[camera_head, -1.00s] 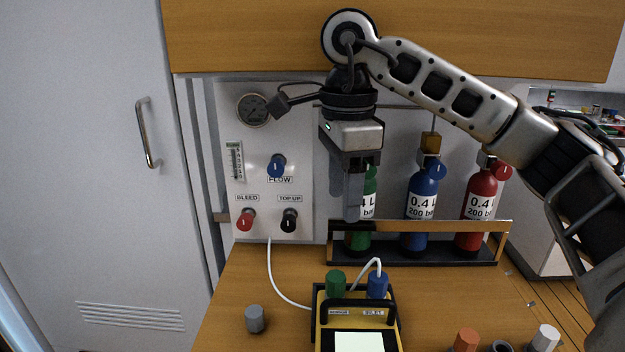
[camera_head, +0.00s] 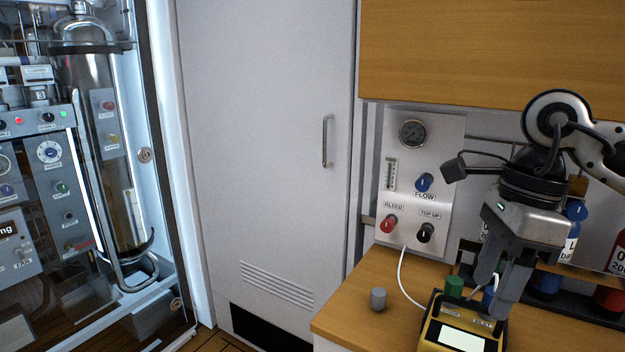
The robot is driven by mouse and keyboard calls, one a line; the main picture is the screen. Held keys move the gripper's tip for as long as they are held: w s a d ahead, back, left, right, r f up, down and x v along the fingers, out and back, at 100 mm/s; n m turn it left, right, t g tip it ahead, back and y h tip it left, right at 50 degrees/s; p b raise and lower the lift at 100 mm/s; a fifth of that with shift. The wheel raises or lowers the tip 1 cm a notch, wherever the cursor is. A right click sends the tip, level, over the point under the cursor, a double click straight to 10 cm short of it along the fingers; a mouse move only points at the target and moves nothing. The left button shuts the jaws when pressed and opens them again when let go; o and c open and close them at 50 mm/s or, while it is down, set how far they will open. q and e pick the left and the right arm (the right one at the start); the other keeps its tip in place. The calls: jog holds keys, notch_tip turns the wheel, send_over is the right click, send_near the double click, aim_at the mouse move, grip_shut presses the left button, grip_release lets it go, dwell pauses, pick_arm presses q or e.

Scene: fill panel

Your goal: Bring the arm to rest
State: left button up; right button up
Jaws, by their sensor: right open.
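My right gripper (camera_head: 497,287) comes in from the right and points down, its fingers in front of the gas bottles and at the yellow device (camera_head: 432,338) on the wooden counter. It is open and I see nothing held in it. One finger overlaps the device's blue cap in the picture; I cannot tell whether they touch. The green cap (camera_head: 454,286) shows just left of the fingers. The fill panel (camera_head: 446,150) with its gauge and the blue, red and black knobs is on the wall to the left of the gripper. My left gripper is not in view.
A grey cap (camera_head: 378,299) stands on the wooden counter (camera_head: 345,318). A wooden cabinet (camera_head: 450,50) overhangs the counter. A closed white door (camera_head: 262,150) is at the middle, equipment (camera_head: 60,165) at the left.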

jog(key=s+a+f+g+y, duration=0.1)
jog(key=a+f+y, duration=0.15)
jog(key=a, duration=0.35)
jog(key=s+a+f+g+y, duration=0.2)
jog(key=a+y, duration=0.1)
jog(key=a, duration=0.2)
jog(key=s+a+r+m+g+y, duration=0.1)
jog(key=s+a+r+m+y, duration=0.15)
jog(key=a+y, duration=0.35)
jog(key=s+a+r+m+g+y, duration=0.1)
jog(key=a+m+y, duration=0.3)
jog(key=a+y, duration=0.2)
jog(key=w+d+f+m+t+h, duration=0.2)
jog(key=d+f+m+t+h, duration=0.15)
jog(key=m+t, duration=0.6)
jog(key=w+d+f+m+t+h+p, duration=0.1)
jog(key=w+d+f+m+t+h, duration=0.3)
jog(key=m, duration=0.9)
jog(key=w+d+f+m+t+h, duration=0.15)
jog(key=f+m+t, duration=0.35)
jog(key=m+t, duration=0.55)
jog(key=s+d+f+m+g+h, duration=0.3)
jog(key=s+f+m+g, duration=0.1)
jog(key=f, duration=0.5)
jog(key=s+d+f+m+g+h, duration=0.3)
jog(key=s+f+m, duration=0.3)
jog(key=s+f, duration=0.2)
jog(key=shift+f+g+h, duration=0.4)
jog(key=shift+f+h, duration=0.05)
jog(key=shift+f, duration=0.25)
